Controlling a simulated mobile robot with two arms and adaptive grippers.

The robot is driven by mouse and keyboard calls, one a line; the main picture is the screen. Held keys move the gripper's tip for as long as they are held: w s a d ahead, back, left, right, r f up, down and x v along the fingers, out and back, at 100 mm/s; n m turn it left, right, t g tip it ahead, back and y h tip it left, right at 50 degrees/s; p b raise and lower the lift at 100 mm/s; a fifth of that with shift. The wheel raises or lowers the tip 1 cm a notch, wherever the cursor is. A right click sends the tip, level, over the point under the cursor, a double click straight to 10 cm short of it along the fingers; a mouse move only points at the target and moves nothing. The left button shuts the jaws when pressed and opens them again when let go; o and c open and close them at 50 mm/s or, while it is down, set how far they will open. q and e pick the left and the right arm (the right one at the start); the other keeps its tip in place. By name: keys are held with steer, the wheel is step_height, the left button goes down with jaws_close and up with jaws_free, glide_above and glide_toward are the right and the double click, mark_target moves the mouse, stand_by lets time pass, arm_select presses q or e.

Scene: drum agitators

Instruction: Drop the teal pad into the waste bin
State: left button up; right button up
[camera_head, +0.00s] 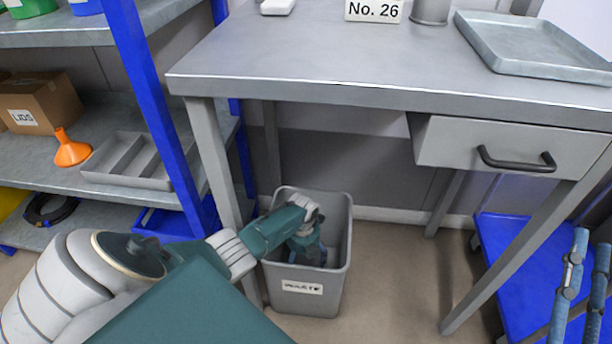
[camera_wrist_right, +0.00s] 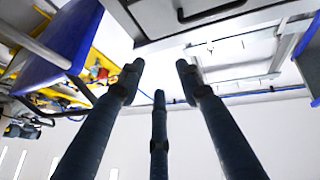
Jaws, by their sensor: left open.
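The grey waste bin (camera_head: 305,288), labelled WASTE, stands upright on the floor under the table's left part. My left arm reaches down over the bin's near left rim, and my left gripper (camera_head: 307,254) is inside the bin's mouth. It is open. I cannot see the teal pad; the bin's floor is hidden behind its front wall and my gripper. My right gripper (camera_wrist_right: 158,85) has its fingers spread apart with nothing between them; part of it shows at the head view's right edge (camera_head: 588,285).
The metal table (camera_head: 330,60) with a drawer (camera_head: 510,148) stands above the bin, one leg close to my left arm. A shelf unit (camera_head: 180,120) with a carton (camera_head: 40,102), an orange funnel (camera_head: 71,148) and a divided tray (camera_head: 128,160) is at left. A blue cart (camera_head: 505,237) is at right.

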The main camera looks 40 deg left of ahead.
step_height(320, 180, down, 6)
steer(key=w+d+g+h, duration=0.1)
steer(key=w+g, duration=0.1)
steer(key=g, duration=0.1)
steer(key=shift+f+p, duration=0.25)
steer(key=shift+p, duration=0.2)
steer(key=shift+d, duration=0.1)
